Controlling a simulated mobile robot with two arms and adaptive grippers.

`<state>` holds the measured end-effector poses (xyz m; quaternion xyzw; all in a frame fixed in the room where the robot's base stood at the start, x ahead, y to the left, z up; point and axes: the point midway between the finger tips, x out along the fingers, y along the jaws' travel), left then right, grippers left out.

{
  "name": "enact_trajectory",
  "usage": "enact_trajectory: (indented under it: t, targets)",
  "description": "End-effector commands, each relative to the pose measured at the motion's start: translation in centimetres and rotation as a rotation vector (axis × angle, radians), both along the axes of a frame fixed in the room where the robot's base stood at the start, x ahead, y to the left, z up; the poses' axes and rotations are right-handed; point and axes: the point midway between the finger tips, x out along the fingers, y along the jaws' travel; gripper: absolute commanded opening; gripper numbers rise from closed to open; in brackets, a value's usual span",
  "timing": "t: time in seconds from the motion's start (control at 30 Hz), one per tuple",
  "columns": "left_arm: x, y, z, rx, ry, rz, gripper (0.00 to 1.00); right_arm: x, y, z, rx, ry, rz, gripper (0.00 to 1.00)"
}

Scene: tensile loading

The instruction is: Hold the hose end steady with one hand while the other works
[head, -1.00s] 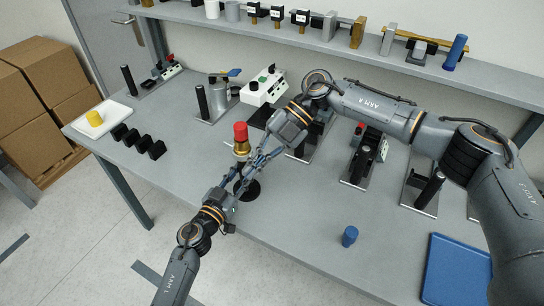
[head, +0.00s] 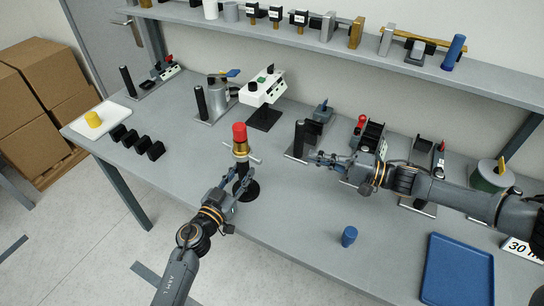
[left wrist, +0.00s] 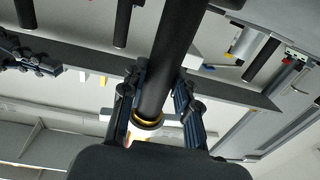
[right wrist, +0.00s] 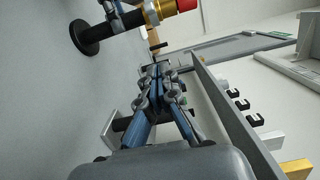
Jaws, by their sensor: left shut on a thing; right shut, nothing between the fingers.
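The hose end is a black upright post with a brass collar and a red cap (head: 240,134), on a round black base (head: 246,191) at the table's front edge. My left gripper (head: 238,177) is shut on the black hose end below the brass; in the left wrist view the black cylinder (left wrist: 170,55) runs between its fingers. A thin light bar crosses just under the collar. My right gripper (head: 316,159) is shut and empty, to the right of the hose end and apart from it. In the right wrist view the red cap (right wrist: 186,5) is at the top.
Several stations stand along the table's back, including a white control box (head: 263,88). A blue cylinder (head: 349,236) and a blue tray (head: 458,270) are at the front right. Several black blocks (head: 133,138) and a white tray (head: 108,110) are at the left.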

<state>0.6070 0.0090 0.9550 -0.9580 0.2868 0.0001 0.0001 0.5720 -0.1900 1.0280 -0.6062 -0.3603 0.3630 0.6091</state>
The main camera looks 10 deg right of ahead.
Motion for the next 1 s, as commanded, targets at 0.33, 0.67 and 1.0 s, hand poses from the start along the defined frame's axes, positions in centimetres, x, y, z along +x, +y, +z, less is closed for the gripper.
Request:
enact_trajectory:
  t: [0.33,0.67,1.0]
  targets:
    - [0.0,0.0,0.0,0.000,0.000,-0.001,0.00,0.2,0.4,0.1,0.000,-0.004,0.003,0.00]
    - [0.0,-0.1,0.0,0.000,0.000,-0.002,0.00,2.7,5.4,0.2,0.002,-0.007,0.007,0.00]
    - [0.0,0.0,0.0,0.000,0.001,-0.001,0.00,3.1,10.4,0.0,-0.001,-0.003,0.005,0.00]
